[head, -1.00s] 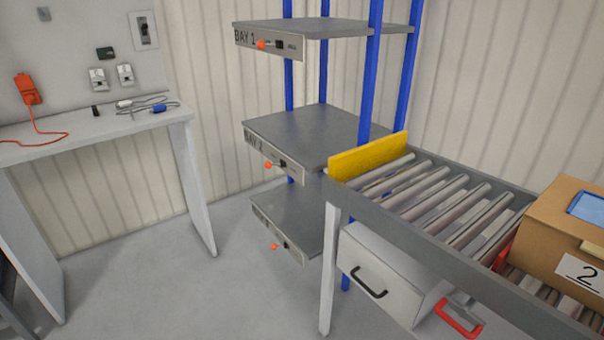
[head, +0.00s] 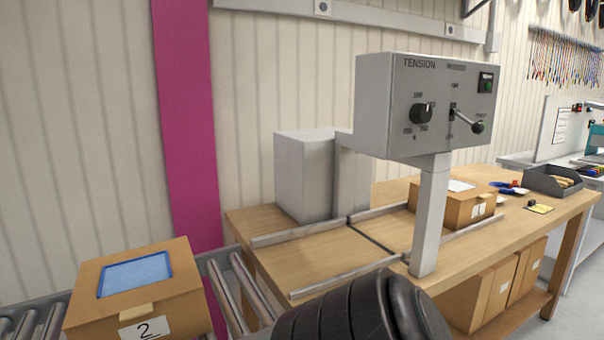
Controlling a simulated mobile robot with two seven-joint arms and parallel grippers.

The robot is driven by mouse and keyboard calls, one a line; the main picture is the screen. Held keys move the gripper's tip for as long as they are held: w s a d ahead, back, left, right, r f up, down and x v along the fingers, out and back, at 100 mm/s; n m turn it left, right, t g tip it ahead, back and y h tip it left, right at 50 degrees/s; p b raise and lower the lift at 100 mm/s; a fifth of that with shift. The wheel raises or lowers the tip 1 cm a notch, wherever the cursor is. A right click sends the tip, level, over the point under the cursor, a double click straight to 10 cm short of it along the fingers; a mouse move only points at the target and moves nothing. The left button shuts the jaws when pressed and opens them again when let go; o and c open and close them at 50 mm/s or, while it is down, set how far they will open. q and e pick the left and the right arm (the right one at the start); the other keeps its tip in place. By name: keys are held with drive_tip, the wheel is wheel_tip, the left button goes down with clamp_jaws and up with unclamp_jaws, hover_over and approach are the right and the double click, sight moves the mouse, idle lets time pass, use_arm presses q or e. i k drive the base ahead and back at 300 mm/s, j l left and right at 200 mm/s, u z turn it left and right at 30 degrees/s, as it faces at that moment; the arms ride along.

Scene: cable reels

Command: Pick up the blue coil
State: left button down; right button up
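I cannot make out a blue coil in the head view. A small blue and red item (head: 510,188) lies on the wooden bench at the right, too small to identify. Colored cables (head: 570,62) hang in a row on the far wall at the upper right. Neither of my grippers is in view.
A cardboard box marked 2 (head: 190,300), with a blue window on top, sits on the roller conveyor (head: 240,300). A grey tension machine (head: 385,130) stands over the wooden bench (head: 345,245). Another box (head: 465,212) and a dark tray (head: 540,181) are on the bench.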

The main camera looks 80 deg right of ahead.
sight(515, 190)
drive_tip(key=z, duration=3.75)
drive_tip(key=i+l+z, duration=0.15)
drive_tip(key=l, duration=0.3)
drive_tip(key=i+l+z, duration=0.15)
drive_tip(key=i+l, duration=0.15)
drive_tip(key=i+l+z, duration=0.15)
drive_tip(key=l, duration=0.35)
drive_tip(key=i+l, duration=0.2)
drive_tip(key=i, duration=0.2)
drive_tip(key=i+l+z, duration=0.15)
drive_tip(key=i, duration=0.25)
drive_tip(key=i+l, duration=0.2)
drive_tip(key=i, duration=0.2)
drive_tip(key=i+u, duration=0.15)
drive_tip(key=i, duration=0.5)
drive_tip(key=i+l+u, duration=0.1)
drive_tip(key=i, duration=0.55)
drive_tip(key=i+l+u, duration=0.25)
drive_tip(key=i+u, duration=0.2)
drive_tip(key=i+l+u, duration=0.3)
drive_tip(key=u, duration=0.15)
